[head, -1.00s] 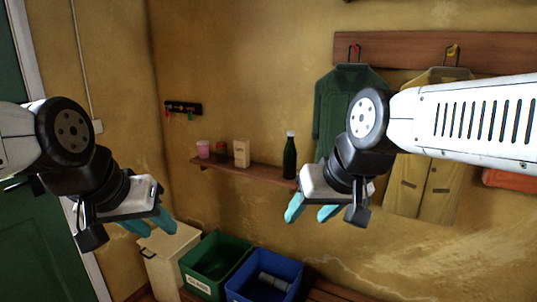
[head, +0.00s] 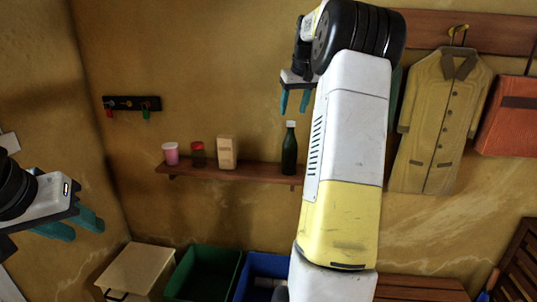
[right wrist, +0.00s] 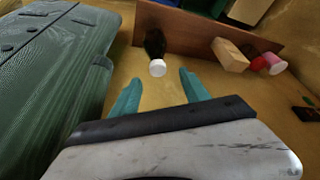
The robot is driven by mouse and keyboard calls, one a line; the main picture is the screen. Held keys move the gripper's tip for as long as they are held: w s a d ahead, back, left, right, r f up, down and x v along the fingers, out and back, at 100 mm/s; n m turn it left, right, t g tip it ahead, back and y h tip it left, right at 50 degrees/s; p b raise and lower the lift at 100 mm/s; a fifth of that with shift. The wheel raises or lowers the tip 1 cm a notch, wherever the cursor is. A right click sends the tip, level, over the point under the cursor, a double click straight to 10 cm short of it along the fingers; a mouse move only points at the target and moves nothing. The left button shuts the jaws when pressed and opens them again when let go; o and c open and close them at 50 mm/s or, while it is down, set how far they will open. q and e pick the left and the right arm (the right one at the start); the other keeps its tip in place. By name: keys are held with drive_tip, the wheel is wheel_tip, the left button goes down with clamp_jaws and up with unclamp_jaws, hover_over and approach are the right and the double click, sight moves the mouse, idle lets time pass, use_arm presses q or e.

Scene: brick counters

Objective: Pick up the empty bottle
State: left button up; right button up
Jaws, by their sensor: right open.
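The dark green bottle (head: 289,150) with a white cap stands upright at the right part of a wall shelf. My right gripper (head: 294,112) is open and empty, pointing down just above the bottle's cap in the head view. In the right wrist view the bottle (right wrist: 155,45) shows from above, its white cap ahead of and between the open fingertips (right wrist: 158,82). The fingers look apart from it. My left gripper (head: 95,228) is at the left edge, away from the shelf; its teal fingers appear slightly apart, with nothing seen between them.
The wooden shelf (head: 215,172) also holds a pink cup (head: 170,154), a red-lidded jar (head: 198,154) and a tan carton (head: 227,152). A green coat (right wrist: 55,80) hangs close beside my right gripper. Green (head: 195,285) and blue bins (head: 262,268) stand below.

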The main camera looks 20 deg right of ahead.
sight(291, 122)
drive_tip(key=x, duration=0.7)
drive_tip(key=shift+w+d+f, duration=0.15)
drive_tip(key=shift+d, duration=0.1)
clamp_jaws()
idle(1.1)
